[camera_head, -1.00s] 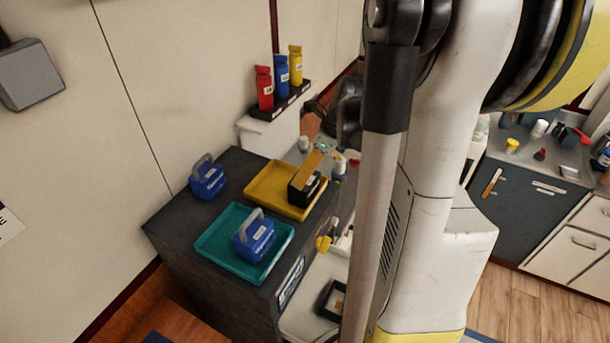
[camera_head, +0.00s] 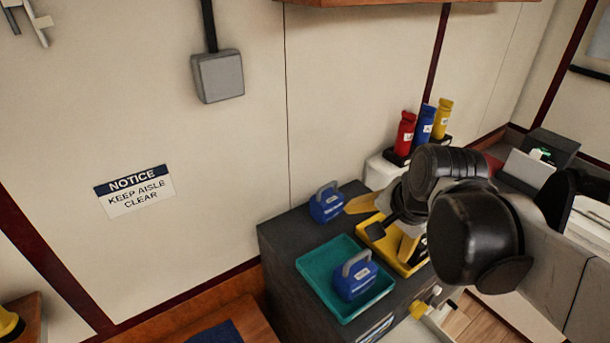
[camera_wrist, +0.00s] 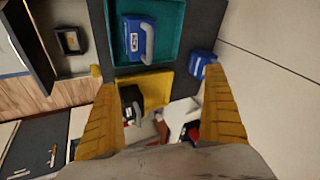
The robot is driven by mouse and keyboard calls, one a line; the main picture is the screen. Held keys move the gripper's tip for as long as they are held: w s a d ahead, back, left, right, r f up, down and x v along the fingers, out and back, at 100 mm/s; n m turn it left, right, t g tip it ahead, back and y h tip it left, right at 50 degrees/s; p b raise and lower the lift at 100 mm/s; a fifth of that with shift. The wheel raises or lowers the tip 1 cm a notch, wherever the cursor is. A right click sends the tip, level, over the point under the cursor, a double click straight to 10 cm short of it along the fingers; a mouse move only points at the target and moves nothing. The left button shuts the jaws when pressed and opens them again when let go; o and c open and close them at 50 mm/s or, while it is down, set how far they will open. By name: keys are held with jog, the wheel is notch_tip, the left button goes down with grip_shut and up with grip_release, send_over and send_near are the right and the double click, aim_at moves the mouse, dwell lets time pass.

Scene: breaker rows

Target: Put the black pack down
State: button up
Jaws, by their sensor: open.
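The black pack (camera_wrist: 131,103) sits in the yellow tray (camera_wrist: 158,90) in the wrist view. In the head view the yellow tray (camera_head: 375,233) is partly covered by my gripper, and only a dark bit of the pack (camera_head: 421,249) shows beside a finger. My gripper (camera_head: 374,232) is above the tray with its yellow fingers spread wide. In the wrist view the gripper (camera_wrist: 159,80) has nothing between its fingers, and the pack lies nearer the left finger, apart in depth as far as I can tell.
A teal tray (camera_head: 318,257) holds a blue pack (camera_head: 355,280) with a grey handle. Another blue pack (camera_head: 326,205) stands on the dark cabinet top (camera_head: 285,237) near the wall. Red, blue and yellow bottles (camera_head: 425,128) stand in a rack behind.

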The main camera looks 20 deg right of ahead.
jog(key=s+a+n+t, duration=0.1)
jog(key=s+a+n, duration=0.2)
jog(key=a+n, duration=0.3)
jog(key=n, duration=0.5)
jog(key=shift+s+a+f+t, duration=0.25)
jog(key=shift+a+t, duration=0.05)
jog(key=shift+a, duration=0.1)
